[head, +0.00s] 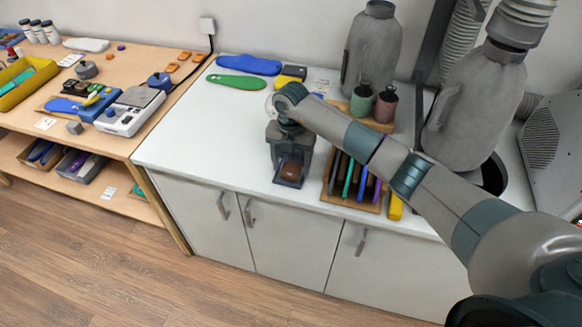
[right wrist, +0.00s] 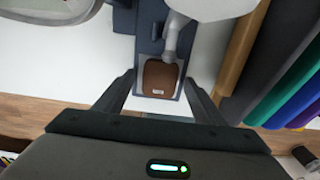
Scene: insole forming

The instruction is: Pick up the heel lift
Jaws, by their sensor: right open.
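The heel lift, a small brown pad with a pale label, shows at the front of the white counter in the head view (head: 291,170). It also shows in the right wrist view (right wrist: 159,77), lying on a dark blue-grey base (right wrist: 150,45). A grey metal rod comes down close to its far edge; I cannot tell if it touches. My right gripper (head: 288,170) is over the base. In the right wrist view its open fingers (right wrist: 160,85) stand on either side of the pad, with gaps. My left gripper is out of view.
A wooden rack (head: 354,185) with several coloured sheets stands just right of the gripper. Blue (head: 248,65) and green (head: 236,82) insoles lie at the back of the counter. A grey canister (head: 371,48) stands behind. Left of the gripper the white counter is clear.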

